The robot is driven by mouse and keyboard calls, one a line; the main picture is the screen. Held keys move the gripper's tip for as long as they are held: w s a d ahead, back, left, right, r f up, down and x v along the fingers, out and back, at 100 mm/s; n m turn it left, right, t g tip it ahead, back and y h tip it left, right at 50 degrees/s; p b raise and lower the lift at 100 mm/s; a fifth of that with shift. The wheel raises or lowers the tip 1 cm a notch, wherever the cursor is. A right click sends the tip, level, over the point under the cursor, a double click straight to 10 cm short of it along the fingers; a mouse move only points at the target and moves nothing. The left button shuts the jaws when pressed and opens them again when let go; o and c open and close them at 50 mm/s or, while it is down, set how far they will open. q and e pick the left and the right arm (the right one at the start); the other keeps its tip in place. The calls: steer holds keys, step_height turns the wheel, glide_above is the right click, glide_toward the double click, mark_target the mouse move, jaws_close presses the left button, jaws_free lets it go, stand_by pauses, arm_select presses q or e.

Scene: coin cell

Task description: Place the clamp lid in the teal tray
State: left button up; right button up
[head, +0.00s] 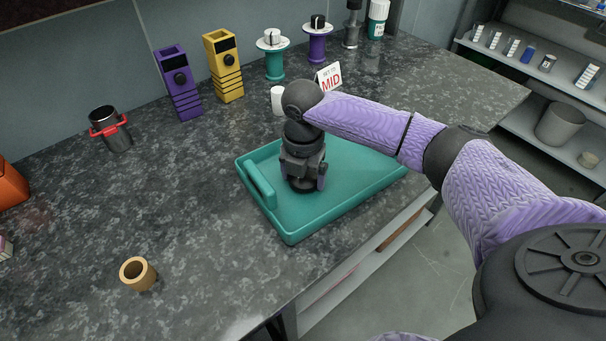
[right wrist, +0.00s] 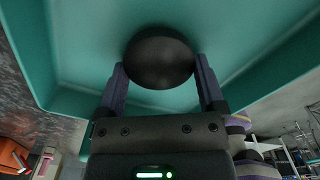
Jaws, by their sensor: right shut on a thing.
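The teal tray (head: 330,205) lies on the dark counter near its front edge. It also shows in the right wrist view (right wrist: 80,45). My right gripper (head: 303,182) points down over the left part of the tray. It is shut on a round black lid, the clamp lid (right wrist: 160,58), with one finger on each side. In the head view the lid shows as a dark disc, mostly hidden under the gripper. It is low over the tray floor; I cannot tell whether it touches. My left gripper is not in view.
A tan ring (head: 138,273) and a steel cup with a red clamp (head: 110,128) stand left on the counter. Purple (head: 178,82) and yellow (head: 223,66) devices, teal (head: 273,54) and purple (head: 317,40) stands and a MID sign (head: 329,78) stand behind the tray.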

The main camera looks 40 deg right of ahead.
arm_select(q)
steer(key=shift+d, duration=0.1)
arm_select(e)
steer(key=shift+f, duration=0.1)
steer(key=o, duration=0.9)
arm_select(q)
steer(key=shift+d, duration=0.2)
arm_select(e)
steer(key=shift+o, duration=0.2)
step_height(320, 180, up, 8)
steer(key=p, duration=0.3)
steer(key=shift+f, duration=0.25)
steer(key=shift+r+p, duration=0.2)
steer(key=shift+p, duration=0.1)
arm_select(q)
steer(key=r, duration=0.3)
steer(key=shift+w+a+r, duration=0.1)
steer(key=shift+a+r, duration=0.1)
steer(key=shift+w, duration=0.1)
